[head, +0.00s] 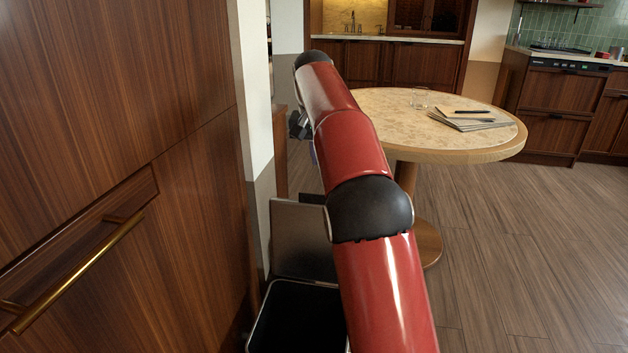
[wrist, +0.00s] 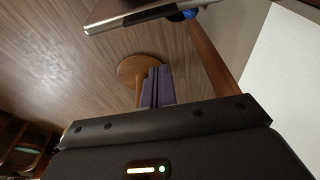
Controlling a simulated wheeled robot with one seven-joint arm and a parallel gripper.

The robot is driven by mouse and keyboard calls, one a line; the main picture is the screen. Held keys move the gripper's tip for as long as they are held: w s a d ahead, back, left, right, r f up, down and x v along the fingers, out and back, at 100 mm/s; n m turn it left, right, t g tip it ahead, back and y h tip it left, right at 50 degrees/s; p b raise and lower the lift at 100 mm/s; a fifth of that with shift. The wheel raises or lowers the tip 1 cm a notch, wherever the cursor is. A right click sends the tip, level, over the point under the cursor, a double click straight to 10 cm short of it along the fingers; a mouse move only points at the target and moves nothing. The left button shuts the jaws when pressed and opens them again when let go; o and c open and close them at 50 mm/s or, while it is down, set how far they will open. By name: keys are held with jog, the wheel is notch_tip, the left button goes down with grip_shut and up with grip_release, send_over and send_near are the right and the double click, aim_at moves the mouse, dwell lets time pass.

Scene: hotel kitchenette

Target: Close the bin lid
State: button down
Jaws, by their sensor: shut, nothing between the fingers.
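The bin (head: 262,322) stands at the bottom of the head view, with a dark open mouth and a pale rim. Its flat grey lid (head: 303,240) is raised, standing up at the far side of the mouth. My arm hides the right parts of both. My gripper (head: 313,153) is mostly hidden behind my arm, above and beyond the raised lid. In the wrist view my gripper (wrist: 159,74) has its purple fingers shut together and empty. A dark panel with a metallic edge (wrist: 150,14) crosses the top there; I cannot tell for sure whether it is the lid.
A wooden cabinet with a brass handle (head: 80,272) and a pale wall edge (head: 255,90) stand close on the left. A round table (head: 385,104) with papers and a glass stands beyond my arm. The wooden floor (head: 520,250) is clear at right.

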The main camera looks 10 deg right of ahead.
jog(key=shift+s+a+f, duration=0.15)
jog(key=shift+s+f, duration=0.2)
jog(key=shift+f, duration=0.85)
jog(key=shift+s+a+f, duration=0.1)
jog(key=shift+s+f, duration=0.3)
jog(key=shift+f, duration=0.75)
jog(key=shift+s+a+f, duration=0.15)
jog(key=shift+s+f, duration=0.2)
jog(key=shift+f, duration=0.85)
